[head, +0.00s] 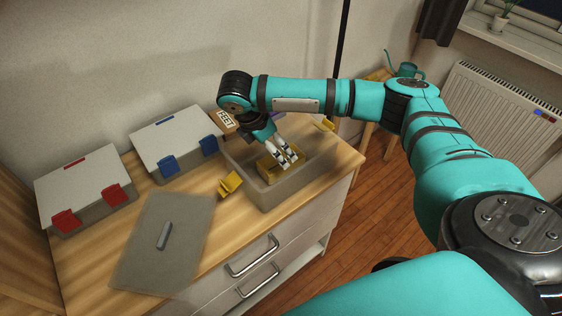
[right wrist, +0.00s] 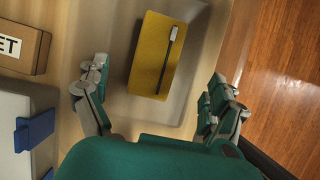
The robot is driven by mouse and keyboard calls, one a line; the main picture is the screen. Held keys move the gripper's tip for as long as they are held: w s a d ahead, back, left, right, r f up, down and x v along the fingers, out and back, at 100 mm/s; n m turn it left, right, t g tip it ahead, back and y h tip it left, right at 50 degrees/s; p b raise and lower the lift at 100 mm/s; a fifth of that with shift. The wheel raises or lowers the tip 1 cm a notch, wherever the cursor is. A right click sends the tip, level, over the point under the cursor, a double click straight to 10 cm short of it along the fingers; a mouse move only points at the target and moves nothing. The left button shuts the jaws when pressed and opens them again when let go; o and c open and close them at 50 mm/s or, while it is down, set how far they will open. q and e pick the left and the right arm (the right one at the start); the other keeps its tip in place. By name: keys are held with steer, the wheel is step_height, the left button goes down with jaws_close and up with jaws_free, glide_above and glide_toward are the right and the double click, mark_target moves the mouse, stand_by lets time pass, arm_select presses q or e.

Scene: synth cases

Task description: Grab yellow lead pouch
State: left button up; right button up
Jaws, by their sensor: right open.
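The yellow lead pouch (head: 266,167) lies inside an open grey case (head: 262,195) with yellow clasps, on the right end of the dresser top. In the right wrist view, the pouch (right wrist: 146,62) is a flat yellow rectangle with a dark stick-like strip along its face. My right gripper (head: 286,156) is open above the case and partly hides the pouch in the head view. In the right wrist view, the fingers of the right gripper (right wrist: 156,92) are spread on either side of the pouch's near end, with nothing between them touching it. My left gripper is not in view.
Two closed cases, one with red clasps (head: 84,186) and one with blue clasps (head: 176,137), stand left along the wall. A grey lid (head: 190,230) lies flat in front. A labelled brown box (right wrist: 22,50) stands close behind the open case. The dresser's right edge is near.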

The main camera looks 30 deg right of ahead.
mark_target(268, 167)
steer(key=x, duration=0.3)
steer(key=shift+f, duration=0.15)
steer(key=p+x, duration=0.1)
steer(key=x, duration=0.3)
steer(key=shift+w+f, duration=0.2)
steer(key=shift+f, duration=0.25)
steer(key=c, duration=0.8)
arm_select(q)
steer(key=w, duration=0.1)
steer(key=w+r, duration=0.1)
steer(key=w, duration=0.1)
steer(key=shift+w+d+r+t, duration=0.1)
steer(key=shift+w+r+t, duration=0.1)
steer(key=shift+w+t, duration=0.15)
arm_select(e)
steer(key=c, duration=0.5)
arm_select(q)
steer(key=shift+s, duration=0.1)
